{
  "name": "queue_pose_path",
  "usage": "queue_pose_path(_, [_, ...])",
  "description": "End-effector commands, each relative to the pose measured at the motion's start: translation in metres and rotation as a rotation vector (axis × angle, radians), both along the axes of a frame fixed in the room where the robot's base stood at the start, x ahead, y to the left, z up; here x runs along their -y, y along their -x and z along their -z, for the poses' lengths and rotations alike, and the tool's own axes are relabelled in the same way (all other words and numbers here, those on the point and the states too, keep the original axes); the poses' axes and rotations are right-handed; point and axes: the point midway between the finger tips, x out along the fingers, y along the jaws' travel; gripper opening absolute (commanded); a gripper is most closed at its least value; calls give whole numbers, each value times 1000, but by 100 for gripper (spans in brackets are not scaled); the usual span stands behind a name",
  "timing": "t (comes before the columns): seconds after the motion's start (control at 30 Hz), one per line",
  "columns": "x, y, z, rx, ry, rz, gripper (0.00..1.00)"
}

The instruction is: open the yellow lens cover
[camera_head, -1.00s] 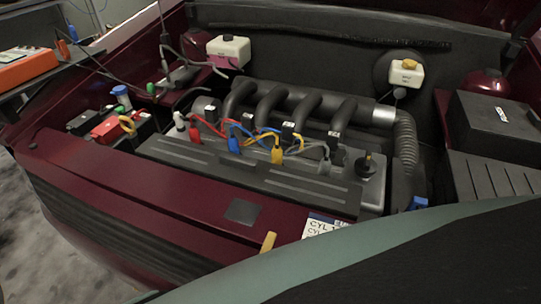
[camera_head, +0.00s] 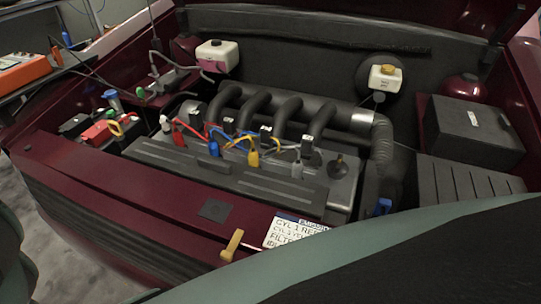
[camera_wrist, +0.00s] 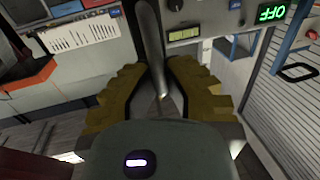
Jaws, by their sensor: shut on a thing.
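In the wrist view my gripper (camera_wrist: 163,92) has two brown-yellow ridged fingers. They are closed on a slim dark grey rod-like thing (camera_wrist: 150,45) that extends up between them. I cannot tell what the rod belongs to. I cannot identify a yellow lens cover for certain in either view. A small yellow tab (camera_head: 232,245) stands at the car's front ledge, left of a white label sheet (camera_head: 290,231). I cannot tell whether it is the cover. My gripper does not show in the head view.
The open engine bay holds an engine (camera_head: 240,175) with coloured plug leads, a battery (camera_head: 97,132), white reservoirs (camera_head: 217,56) and a black box (camera_head: 472,130). The wrist view shows a panel with a green OFF display (camera_wrist: 271,12) and an orange-and-grey unit (camera_wrist: 25,78).

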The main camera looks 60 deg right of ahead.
Motion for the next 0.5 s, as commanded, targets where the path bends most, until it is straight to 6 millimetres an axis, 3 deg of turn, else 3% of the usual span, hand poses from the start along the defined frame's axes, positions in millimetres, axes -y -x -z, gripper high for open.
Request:
queue_pose_path(0.27, [0, 0, 0, 0, 1, 1, 0])
queue_pose_path(0.3, [0, 0, 0, 0, 1, 1, 11])
queue_pose_path(0.5, [0, 0, 0, 0, 0, 1, 32])
